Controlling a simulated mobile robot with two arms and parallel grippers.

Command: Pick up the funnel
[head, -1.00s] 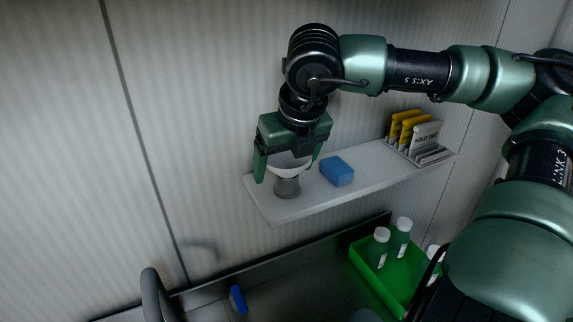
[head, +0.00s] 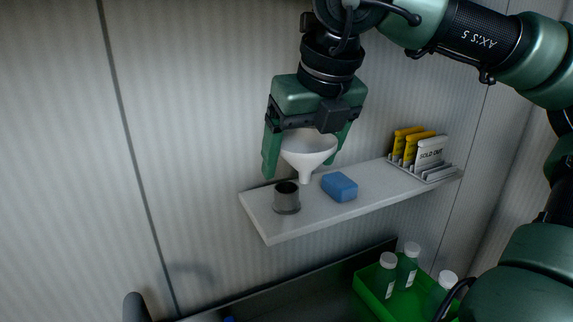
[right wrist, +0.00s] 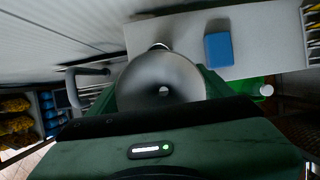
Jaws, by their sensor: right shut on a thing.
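The spout tip is a little above and to the right of the cup's mouth in the head view. My left gripper is not in view.
A rack (head: 438,174) of yellow and white cards stands at the shelf's right. A green crate (head: 368,300) with white-capped bottles is below.

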